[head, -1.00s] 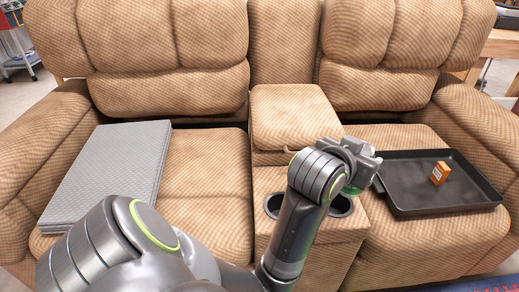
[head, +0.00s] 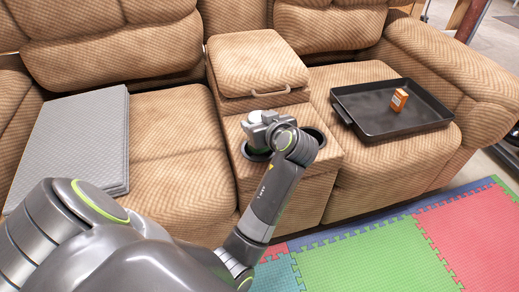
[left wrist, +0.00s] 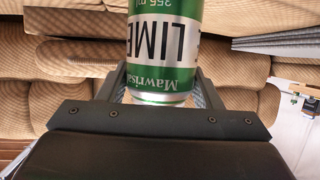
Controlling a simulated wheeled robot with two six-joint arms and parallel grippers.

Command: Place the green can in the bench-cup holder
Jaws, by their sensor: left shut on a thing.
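The green can (left wrist: 165,50), with a LIME label and a silver rim, is between the fingers of my left gripper (left wrist: 160,95) in the left wrist view. In the head view my left gripper (head: 262,128) is over the left cup of the bench-cup holder (head: 248,153), in the console between the two seats. The gripper hides most of the can there, so I cannot tell whether its base is inside the cup. The right cup (head: 319,136) is partly behind my wrist and looks empty. My right gripper is not in view.
The console's padded lid (head: 255,60) with its handle rises behind the cups. A black tray (head: 435,118) with an orange box (head: 399,100) lies on the right seat. A grey folded pad (head: 75,140) lies on the left seat. A coloured foam mat (head: 380,260) covers the floor in front.

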